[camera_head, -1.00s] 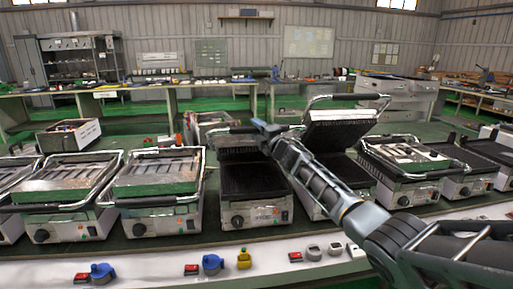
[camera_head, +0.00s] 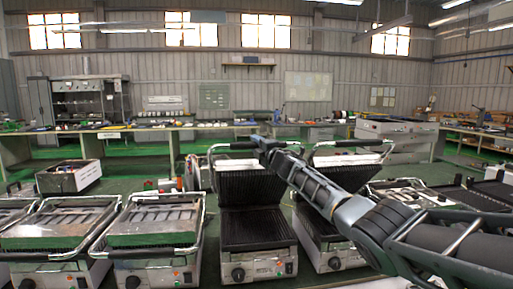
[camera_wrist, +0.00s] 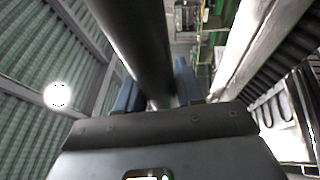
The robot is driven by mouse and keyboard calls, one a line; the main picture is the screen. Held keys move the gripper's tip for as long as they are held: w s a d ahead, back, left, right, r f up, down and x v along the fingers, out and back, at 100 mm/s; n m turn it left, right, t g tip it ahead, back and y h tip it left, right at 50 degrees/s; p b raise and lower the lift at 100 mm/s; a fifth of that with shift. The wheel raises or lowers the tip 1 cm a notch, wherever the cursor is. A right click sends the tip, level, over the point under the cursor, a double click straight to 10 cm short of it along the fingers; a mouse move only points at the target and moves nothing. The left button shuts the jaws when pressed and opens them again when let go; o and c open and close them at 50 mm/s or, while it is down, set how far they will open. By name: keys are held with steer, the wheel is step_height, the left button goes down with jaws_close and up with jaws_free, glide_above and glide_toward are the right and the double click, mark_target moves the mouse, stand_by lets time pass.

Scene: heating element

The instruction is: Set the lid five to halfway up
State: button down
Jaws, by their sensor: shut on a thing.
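The middle grill (camera_head: 258,268) is a steel contact grill with a black ribbed plate. Its lid (camera_head: 245,187) stands raised at a steep tilt, with the ribbed underside facing the head camera. No number shows on it. My gripper (camera_head: 265,147) is at the right part of the lid's front handle (camera_head: 226,147). In the wrist view, the dark round handle bar (camera_wrist: 132,40) runs between the blue fingers of my gripper (camera_wrist: 154,95), which are shut on it. The fingertips are partly hidden.
Right of it, another grill (camera_head: 331,262) has a raised lid (camera_head: 345,160), partly hidden by my arm. Grills with lowered lids (camera_head: 160,225) stand at left, close together. Benches (camera_head: 160,132) line the back.

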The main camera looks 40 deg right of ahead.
steer(key=shift+r, duration=0.4)
steer(key=c, duration=1.1)
jaws_free()
steer(key=o, duration=0.3)
steer(key=shift+f, duration=0.2)
steer(key=shift+s+f+p, duration=0.1)
steer(key=shift+s+p, duration=0.25)
steer(key=shift+s, duration=0.2)
steer(key=p+v, duration=0.2)
steer(key=v, duration=0.4)
steer(key=shift+s+a, duration=0.2)
steer(key=shift+s, duration=0.15)
steer(key=shift+f, duration=0.1)
